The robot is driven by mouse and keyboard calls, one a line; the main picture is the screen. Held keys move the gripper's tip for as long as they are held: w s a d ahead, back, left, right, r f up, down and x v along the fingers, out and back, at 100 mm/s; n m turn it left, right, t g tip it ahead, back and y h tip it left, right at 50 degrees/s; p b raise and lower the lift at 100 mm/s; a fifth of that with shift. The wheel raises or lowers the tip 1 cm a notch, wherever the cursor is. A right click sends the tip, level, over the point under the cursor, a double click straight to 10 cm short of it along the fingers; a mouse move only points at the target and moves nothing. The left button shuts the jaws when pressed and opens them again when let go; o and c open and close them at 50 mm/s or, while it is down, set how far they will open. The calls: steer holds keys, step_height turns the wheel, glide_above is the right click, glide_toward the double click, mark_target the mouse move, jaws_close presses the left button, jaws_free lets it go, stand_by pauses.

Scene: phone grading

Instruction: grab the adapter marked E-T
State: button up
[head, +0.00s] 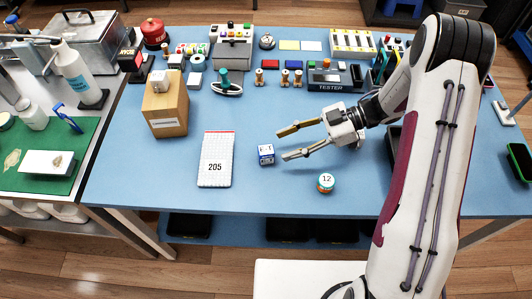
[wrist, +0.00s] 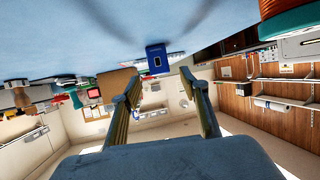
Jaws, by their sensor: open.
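A small blue-and-white block (head: 266,154) stands on the blue table just left of my fingertips in the head view; its marking is too small to read, so I cannot tell whether it says E-T. It also shows as a blue block (wrist: 157,59) in the upside-down wrist view, ahead of the gap between my fingers. My gripper (head: 281,146) is open and empty, fingers pointing left toward the block. In the wrist view my gripper (wrist: 162,79) has its two fingers spread apart. I see no contact with the block.
A white pad marked 205 (head: 216,160) lies left of the block. A round jar marked 12 (head: 326,183) stands to the front right. A brown box (head: 165,112) stands at the left. A tester (head: 333,80) and small parts line the back. The table's front middle is clear.

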mark_target(266, 154)
steer(key=shift+x, duration=2.15)
steer(key=c, duration=1.1)
